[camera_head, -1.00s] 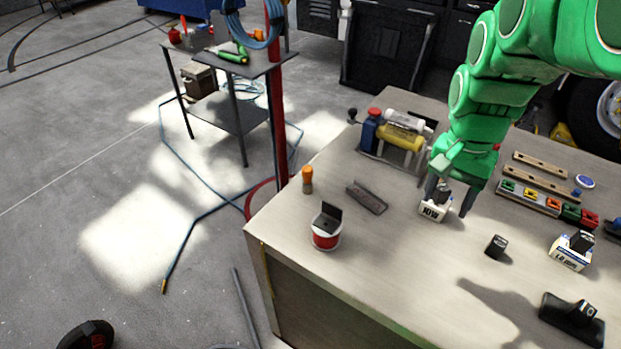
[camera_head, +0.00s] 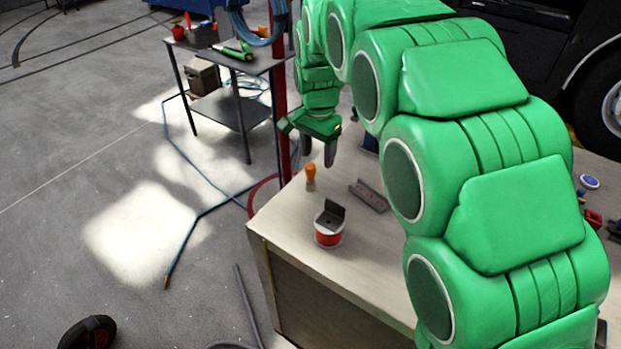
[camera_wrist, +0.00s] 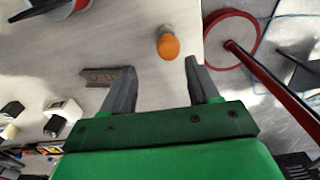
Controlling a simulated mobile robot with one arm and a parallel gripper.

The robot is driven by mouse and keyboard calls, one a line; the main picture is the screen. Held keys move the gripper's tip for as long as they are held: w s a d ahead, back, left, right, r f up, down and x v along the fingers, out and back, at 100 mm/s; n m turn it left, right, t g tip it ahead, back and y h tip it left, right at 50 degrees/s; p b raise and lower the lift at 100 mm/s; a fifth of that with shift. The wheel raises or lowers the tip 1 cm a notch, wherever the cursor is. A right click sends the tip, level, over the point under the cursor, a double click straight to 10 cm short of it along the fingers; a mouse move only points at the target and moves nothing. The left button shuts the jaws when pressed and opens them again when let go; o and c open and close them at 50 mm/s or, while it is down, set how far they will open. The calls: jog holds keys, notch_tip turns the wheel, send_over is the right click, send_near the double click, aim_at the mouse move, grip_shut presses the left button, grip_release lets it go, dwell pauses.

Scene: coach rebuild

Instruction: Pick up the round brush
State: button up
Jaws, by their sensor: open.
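The round brush, as I take it, is the small upright piece with an orange top (camera_head: 310,172) and a paler lower part, near the left edge of the workbench. In the wrist view its orange end (camera_wrist: 169,46) shows just beyond the fingertips, roughly between their lines and nearer the right finger. My gripper (camera_head: 318,150) is open and empty, above and behind the brush in the head view, apart from it. Its two grey fingers (camera_wrist: 160,70) also show spread in the wrist view. Any bristles are too small to tell.
On the workbench (camera_head: 283,222), a red-and-white tin (camera_head: 328,236) with a dark angled piece on it stands nearer the front. A grey bar (camera_head: 368,195) lies right of the brush. A red post (camera_head: 281,100) stands beyond the bench edge. My arm hides much of the bench.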

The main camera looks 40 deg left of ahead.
aim_at(310, 176)
jog(key=shift+s+a+f, duration=0.15)
jog(key=shift+a, duration=0.3)
jog(key=shift+s+a+f, duration=0.1)
jog(key=shift+a+f, duration=0.05)
jog(key=shift+a, duration=0.25)
jog(key=shift+f, duration=0.3)
jog(key=shift+s+d+f, duration=0.15)
jog(key=shift+s+f, duration=0.05)
jog(key=shift+f, duration=1.4)
jog(key=shift+s+d+f, duration=0.1)
jog(key=shift+s+f, duration=0.05)
jog(key=shift+f, duration=1.85)
jog(key=c, duration=1.1)
jog(key=shift+r, duration=0.1)
